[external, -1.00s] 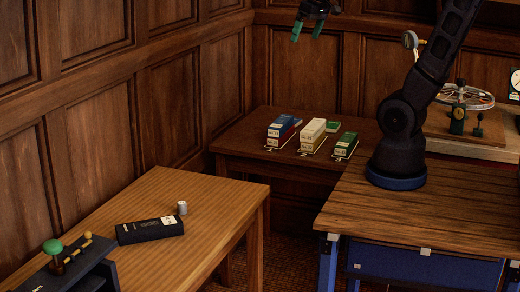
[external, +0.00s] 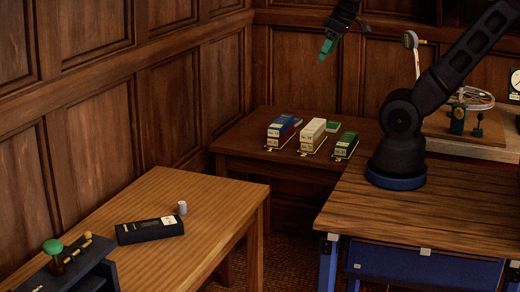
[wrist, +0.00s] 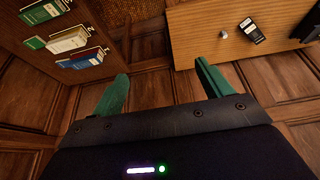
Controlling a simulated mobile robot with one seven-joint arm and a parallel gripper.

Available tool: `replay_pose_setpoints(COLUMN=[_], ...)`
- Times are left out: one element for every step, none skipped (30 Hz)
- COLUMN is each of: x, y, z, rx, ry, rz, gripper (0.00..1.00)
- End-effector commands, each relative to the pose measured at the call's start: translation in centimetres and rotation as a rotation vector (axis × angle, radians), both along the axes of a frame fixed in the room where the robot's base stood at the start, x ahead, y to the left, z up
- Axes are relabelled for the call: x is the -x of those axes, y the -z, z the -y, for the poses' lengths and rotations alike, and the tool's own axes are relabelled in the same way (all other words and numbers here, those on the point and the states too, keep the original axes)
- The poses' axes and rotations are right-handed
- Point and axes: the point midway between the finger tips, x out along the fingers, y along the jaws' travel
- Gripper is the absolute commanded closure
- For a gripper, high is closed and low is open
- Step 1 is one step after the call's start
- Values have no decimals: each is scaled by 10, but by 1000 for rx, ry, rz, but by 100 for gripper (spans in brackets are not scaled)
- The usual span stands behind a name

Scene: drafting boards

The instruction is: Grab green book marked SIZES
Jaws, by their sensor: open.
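A green book (external: 345,145) with a pale label stands in a holder at the right of a row on the dark back table. It also shows at the top left of the wrist view (wrist: 45,11). A smaller green item (external: 333,126) lies behind it, also seen in the wrist view (wrist: 33,43). The SIZES marking is not legible on either. My gripper (external: 345,37) is open and empty, high above the table and well apart from the books. Its green fingers (wrist: 161,69) are spread in the wrist view.
White books (external: 313,135) and blue books (external: 283,131) stand left of the green book. The dark table (external: 240,143) meets the panelled wall. A lighter table (external: 225,215) at front left holds a black case (external: 150,231) and a small pale cup (external: 182,208).

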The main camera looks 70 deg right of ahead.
Motion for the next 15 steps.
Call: replay_pose_setpoints(x=[0, 0, 0, 0, 0, 0, 0, -1, -3, -5, -8, -13, -18, -24, -32], y=[0, 0, 0, 0, 0, 0, 0, 0, 0, -1, -1, -1, -2, -2, -2], z=[0, 0, 0, 0, 0, 0, 0, 1, 2, 3, 5, 9, 13, 18, 25], rx=[0, 0, 0, 0, 0, 0, 0, 2, 7, 13, 21, 36, 51, 68, 91], ry=[0, 0, 0, 0, 0, 0, 0, 0, -3, -5, -8, -15, -22, -31, -44], rz=[0, 0, 0, 0, 0, 0, 0, 0, -2, -3, -4, -8, -10, -14, -21], gripper=[22, 22, 22, 22, 22, 22, 22, 22, 22, 22, 22, 22, 22, 22, 22])
